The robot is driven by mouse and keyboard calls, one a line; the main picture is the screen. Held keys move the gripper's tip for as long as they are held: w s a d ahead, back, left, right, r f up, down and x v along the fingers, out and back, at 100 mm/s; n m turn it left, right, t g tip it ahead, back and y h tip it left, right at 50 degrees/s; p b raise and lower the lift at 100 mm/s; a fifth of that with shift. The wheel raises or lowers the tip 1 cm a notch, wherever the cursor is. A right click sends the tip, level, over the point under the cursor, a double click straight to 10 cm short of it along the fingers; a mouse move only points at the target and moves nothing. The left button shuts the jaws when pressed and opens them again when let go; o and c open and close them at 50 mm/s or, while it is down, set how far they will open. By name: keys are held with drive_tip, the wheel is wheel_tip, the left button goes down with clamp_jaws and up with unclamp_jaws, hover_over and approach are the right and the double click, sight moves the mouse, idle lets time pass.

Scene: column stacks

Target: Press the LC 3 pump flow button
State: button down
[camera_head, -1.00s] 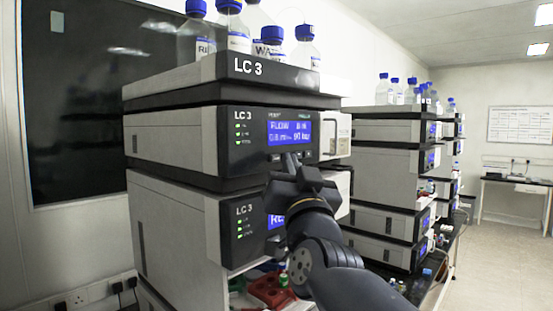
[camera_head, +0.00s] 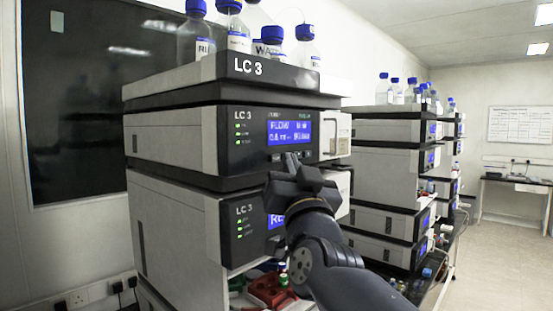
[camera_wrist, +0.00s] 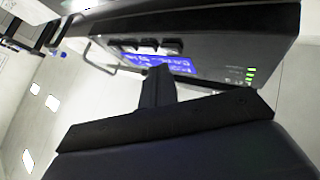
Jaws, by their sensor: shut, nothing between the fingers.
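The LC 3 pump module (camera_head: 180,142) is a pale box with a dark front in the upper part of the near stack. Its blue display (camera_head: 289,131) is lit and shows a line reading FLOW. Small dark buttons (camera_wrist: 148,45) sit in a row by the display in the wrist view, where the module appears upside down. In the head view they are mostly hidden behind my gripper (camera_head: 291,158).
A second LC 3 module (camera_head: 180,225) stands below, its display (camera_head: 275,220) partly behind my arm. Bottles with blue caps (camera_head: 238,35) stand on the top tray (camera_head: 290,75). A red item (camera_head: 272,290) lies low. More stacks (camera_head: 390,175) stand to the right.

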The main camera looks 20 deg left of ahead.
drive_tip(key=shift+a, duration=0.15)
idle(0.3)
drive_tip(key=shift+w+a, duration=0.15)
drive_tip(key=shift+a, duration=0.15)
drive_tip(key=shift+w+a+p, duration=0.15)
drive_tip(key=shift+a+p, duration=0.2)
idle(0.6)
drive_tip(key=shift+d, duration=0.1)
drive_tip(key=shift+s+d+b, duration=0.35)
drive_tip(key=shift+d+b, duration=0.2)
drive_tip(key=shift+d, duration=0.15)
drive_tip(key=d+b, duration=0.1)
drive_tip(key=s+d+b, duration=0.1)
drive_tip(key=d, duration=0.1)
drive_tip(key=s+d+b, duration=0.1)
drive_tip(key=shift+d, duration=0.3)
